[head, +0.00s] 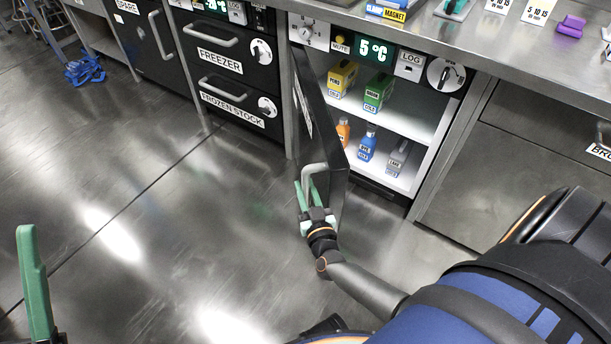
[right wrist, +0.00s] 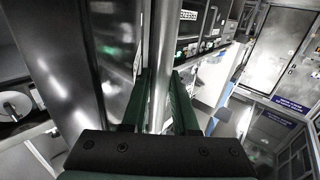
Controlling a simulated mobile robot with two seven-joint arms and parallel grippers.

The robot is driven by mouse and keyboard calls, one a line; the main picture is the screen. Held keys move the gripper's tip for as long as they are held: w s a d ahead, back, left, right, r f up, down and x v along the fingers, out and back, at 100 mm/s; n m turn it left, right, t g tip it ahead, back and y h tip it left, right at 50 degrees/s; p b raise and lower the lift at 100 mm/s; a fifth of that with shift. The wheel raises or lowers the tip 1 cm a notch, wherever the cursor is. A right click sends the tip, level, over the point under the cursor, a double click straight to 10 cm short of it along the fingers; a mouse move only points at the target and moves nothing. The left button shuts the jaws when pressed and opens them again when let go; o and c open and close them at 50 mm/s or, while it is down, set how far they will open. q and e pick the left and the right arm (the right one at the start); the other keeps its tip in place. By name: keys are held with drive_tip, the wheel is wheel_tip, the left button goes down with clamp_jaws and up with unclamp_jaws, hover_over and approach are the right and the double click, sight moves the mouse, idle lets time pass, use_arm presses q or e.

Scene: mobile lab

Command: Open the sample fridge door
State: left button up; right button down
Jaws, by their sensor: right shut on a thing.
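The sample fridge door (head: 319,130) stands swung wide open, its dark panel jutting out toward me on the left of the fridge opening. Its grey bar handle (head: 314,172) is on the outer face near the free edge. My right gripper (head: 308,196) is shut on this handle. In the right wrist view the green fingers (right wrist: 162,105) sit on both sides of the upright handle bar (right wrist: 162,60). The lit fridge interior (head: 405,118) shows shelves with yellow and green boxes above and small bottles below. A green finger of my left gripper (head: 34,285) shows at the lower left, empty floor around it.
Freezer drawers (head: 225,55) with handles stand left of the fridge. The steel counter (head: 470,35) above holds small coloured items. A display reading 5 °C (head: 376,52) is over the opening. The floor (head: 150,200) in front is clear, apart from a blue item (head: 84,70) far left.

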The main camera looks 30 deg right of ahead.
idle(0.4)
drive_tip(key=c, duration=1)
unclamp_jaws()
drive_tip(key=shift+s, duration=0.15)
